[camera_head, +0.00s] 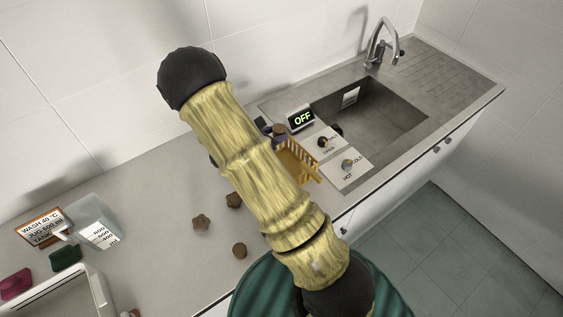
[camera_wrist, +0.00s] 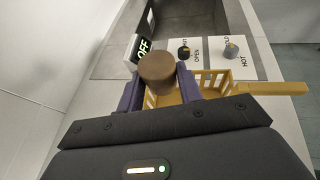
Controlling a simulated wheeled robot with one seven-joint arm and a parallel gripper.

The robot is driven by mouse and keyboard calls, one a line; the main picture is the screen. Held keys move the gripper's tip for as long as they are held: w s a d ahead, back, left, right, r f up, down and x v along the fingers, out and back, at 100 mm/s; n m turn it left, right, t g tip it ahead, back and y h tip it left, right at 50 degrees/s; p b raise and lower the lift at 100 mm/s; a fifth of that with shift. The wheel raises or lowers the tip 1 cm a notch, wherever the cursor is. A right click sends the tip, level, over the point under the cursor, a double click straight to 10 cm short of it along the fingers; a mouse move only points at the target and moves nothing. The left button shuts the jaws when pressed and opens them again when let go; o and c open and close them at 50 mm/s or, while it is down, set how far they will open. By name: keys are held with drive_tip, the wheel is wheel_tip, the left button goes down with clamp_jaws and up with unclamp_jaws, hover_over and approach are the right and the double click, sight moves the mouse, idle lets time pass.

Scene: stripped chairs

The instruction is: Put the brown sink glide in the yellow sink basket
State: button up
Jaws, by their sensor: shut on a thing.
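My gripper (camera_wrist: 159,86) has purple fingers and is shut on a brown round glide (camera_wrist: 157,68) in the wrist view. The glide has a flat top and stands up between the fingertips. In the head view the held glide (camera_head: 279,128) shows just past my arm, which hides most of the gripper. The yellow sink basket (camera_wrist: 213,84) has slatted sides and a long handle pointing right in the wrist view. The held glide overlaps its left part there; I cannot tell the height between them. The basket (camera_head: 299,160) is partly hidden by my arm in the head view.
Brown pieces (camera_head: 201,223) lie loose on the counter left of my arm. An OFF display (camera_head: 300,119) and a panel with knobs (camera_head: 347,164) stand close to the basket. The sink (camera_head: 385,115) and tap (camera_head: 379,45) are beyond. A jug (camera_head: 95,228) stands at left.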

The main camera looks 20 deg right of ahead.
drive_tip(key=shift+f+p, duration=0.7)
drive_tip(key=shift+f, duration=1.7)
drive_tip(key=shift+f, duration=0.1)
drive_tip(key=shift+f+p, duration=0.9)
drive_tip(key=shift+f, duration=1.05)
drive_tip(key=shift+f+b, duration=0.35)
drive_tip(key=shift+b, duration=0.1)
drive_tip(key=shift+s+f+b, duration=0.1)
drive_tip(key=shift+f+b, duration=0.15)
drive_tip(key=shift+b, duration=0.05)
